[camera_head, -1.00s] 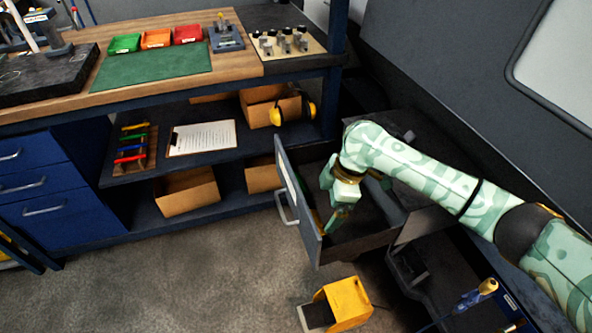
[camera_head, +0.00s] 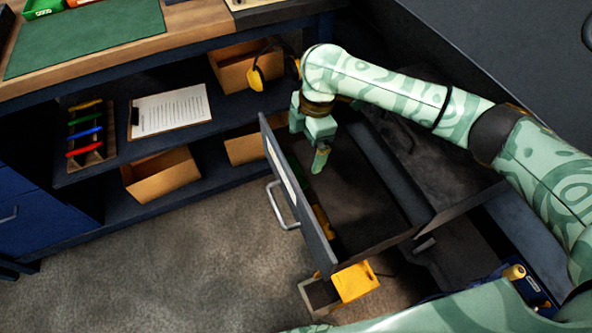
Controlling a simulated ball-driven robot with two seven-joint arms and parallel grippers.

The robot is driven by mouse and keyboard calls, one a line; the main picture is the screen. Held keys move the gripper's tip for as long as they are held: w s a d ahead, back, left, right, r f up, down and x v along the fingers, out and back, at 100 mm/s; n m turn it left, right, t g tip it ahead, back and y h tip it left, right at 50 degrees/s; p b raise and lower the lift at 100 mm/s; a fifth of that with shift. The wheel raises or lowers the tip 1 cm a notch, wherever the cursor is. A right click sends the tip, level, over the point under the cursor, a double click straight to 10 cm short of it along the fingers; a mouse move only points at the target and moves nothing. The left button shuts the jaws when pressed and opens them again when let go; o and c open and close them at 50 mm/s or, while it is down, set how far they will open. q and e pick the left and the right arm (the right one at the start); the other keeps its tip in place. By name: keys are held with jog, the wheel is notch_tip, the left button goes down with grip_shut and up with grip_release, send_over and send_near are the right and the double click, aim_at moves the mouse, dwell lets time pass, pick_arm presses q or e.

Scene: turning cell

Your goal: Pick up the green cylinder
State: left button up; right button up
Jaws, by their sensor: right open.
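An open drawer (camera_head: 318,238) juts out below the right end of the bench. A narrow green thing (camera_head: 298,169), which looks like the green cylinder, lies inside it against the front panel, partly hidden by that panel. My right gripper (camera_head: 320,160) points down over the drawer's front part, open and empty, a little right of the green thing. One finger shows clearly; the other is mostly hidden. I cannot tell the gripper's height above the drawer floor. My left gripper is not in view.
A yellow-and-grey object (camera_head: 353,282) stands on the floor by the drawer's near corner. Shelves at left hold a clipboard (camera_head: 168,110) and cardboard boxes (camera_head: 160,175). The drawer's middle is clear.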

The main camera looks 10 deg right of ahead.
aim_at(298, 168)
jog(key=f, duration=0.1)
jog(key=f+b, duration=0.1)
jog(key=f, duration=0.2)
jog(key=shift+a, duration=0.3)
jog(key=shift+f+b, duration=0.25)
jog(key=shift+b, duration=0.1)
jog(key=f+b, duration=0.2)
jog(key=f, duration=0.1)
jog(key=a+f+b, duration=0.1)
jog(key=f+b, duration=0.1)
jog(key=shift+w+f, duration=0.15)
jog(key=shift+w, duration=0.05)
jog(key=shift+r, duration=0.3)
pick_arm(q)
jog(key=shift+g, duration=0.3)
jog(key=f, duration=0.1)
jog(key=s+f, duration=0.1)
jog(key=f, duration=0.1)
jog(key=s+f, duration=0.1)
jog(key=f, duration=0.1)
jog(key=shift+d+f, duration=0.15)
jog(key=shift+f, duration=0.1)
pick_arm(e)
jog(key=shift+s, duration=0.1)
jog(key=c, duration=1.1)
